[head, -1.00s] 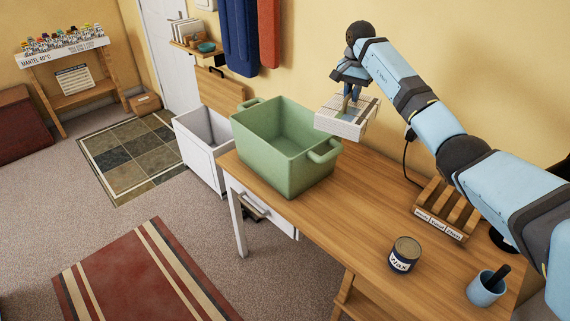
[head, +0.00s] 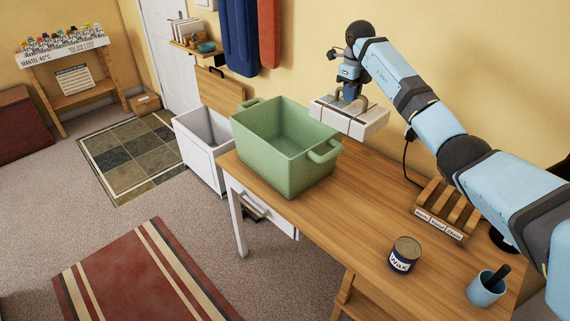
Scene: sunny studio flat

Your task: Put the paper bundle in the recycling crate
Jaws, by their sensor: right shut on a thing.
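The paper bundle (head: 349,119) is a pale, flat stack with a dark band around it. My right gripper (head: 349,102) is shut on it from above and holds it in the air, to the right of the green crate and behind its right handle. The green crate (head: 284,161) is open-topped and stands on the left end of the wooden table; the part of its inside that shows is empty. I cannot tell from its look whether it is the recycling crate. My left gripper is not in view.
The wooden table (head: 362,204) also holds a wax tin (head: 404,255), a blue cup (head: 485,289) with a dark item in it, and a slotted wooden rack (head: 447,208). A white open bin (head: 203,150) stands left of the table. The table middle is clear.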

